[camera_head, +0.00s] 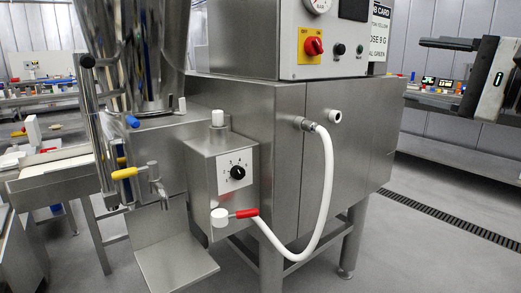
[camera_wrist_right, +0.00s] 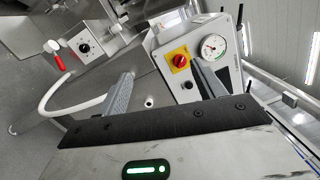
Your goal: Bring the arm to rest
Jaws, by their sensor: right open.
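My right gripper (camera_head: 416,70) is at the right edge of the head view, raised and pointing left. Its two dark fingers are spread apart with nothing between them. In the right wrist view its fingers (camera_wrist_right: 163,68) also stand apart and empty, with the machine's control box behind them. It appears clear of the steel filling machine (camera_head: 275,120); the exact gap cannot be told. My left gripper is not in view.
The machine carries a control box (camera_head: 322,45) with a red switch (camera_head: 313,46), a white hose (camera_head: 325,190), a dial box (camera_head: 225,175) and a red-handled valve (camera_head: 243,213). A yellow-handled tap (camera_head: 125,173) is at left. Benches stand behind; the floor at lower right is clear.

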